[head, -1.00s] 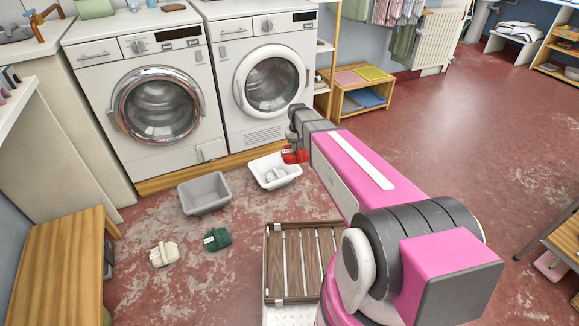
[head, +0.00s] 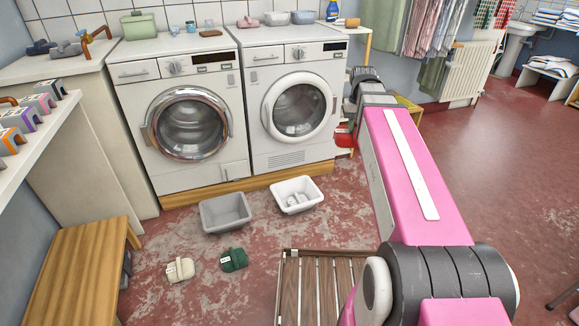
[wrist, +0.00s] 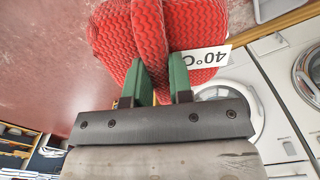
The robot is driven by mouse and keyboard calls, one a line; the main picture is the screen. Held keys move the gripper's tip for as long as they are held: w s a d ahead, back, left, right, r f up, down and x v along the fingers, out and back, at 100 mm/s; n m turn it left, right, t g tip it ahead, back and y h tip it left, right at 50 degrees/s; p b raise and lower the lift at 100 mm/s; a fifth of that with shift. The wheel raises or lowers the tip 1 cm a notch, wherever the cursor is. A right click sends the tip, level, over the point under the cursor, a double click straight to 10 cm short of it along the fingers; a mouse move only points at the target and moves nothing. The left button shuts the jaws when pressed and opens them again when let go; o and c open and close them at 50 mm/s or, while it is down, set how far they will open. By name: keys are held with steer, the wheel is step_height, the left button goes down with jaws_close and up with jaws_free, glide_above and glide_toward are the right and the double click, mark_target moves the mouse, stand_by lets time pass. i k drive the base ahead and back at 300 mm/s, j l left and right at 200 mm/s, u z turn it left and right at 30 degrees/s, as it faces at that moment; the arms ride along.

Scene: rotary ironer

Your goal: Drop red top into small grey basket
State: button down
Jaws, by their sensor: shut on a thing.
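My gripper (wrist: 162,80) is shut on the red top (wrist: 110,40), a red knitted bundle with a white "40°C" tag. In the head view the red top (head: 343,136) shows only in part beside my arm, raised in front of the shelf right of the machines, and my arm hides the rest. The small grey basket (head: 225,214) stands on the floor before the left machine, left of the held top and apart from it. No item shows inside it.
A white basket (head: 297,195) with pale items stands right of the grey one. A cream bundle (head: 180,269) and a dark green bundle (head: 234,260) lie on the floor in front. A slatted wooden rack (head: 310,285) and a wooden bench (head: 75,270) stand nearer.

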mark_target(226, 216)
steer(key=j+u, duration=0.1)
steer(key=u, duration=1.1)
steer(key=z, duration=1.15)
steer(key=i+j+z, duration=0.2)
steer(key=i+j, duration=0.2)
steer(key=j, duration=0.2)
steer(key=i+j, duration=0.2)
steer(key=j, duration=0.15)
steer(key=z, duration=0.05)
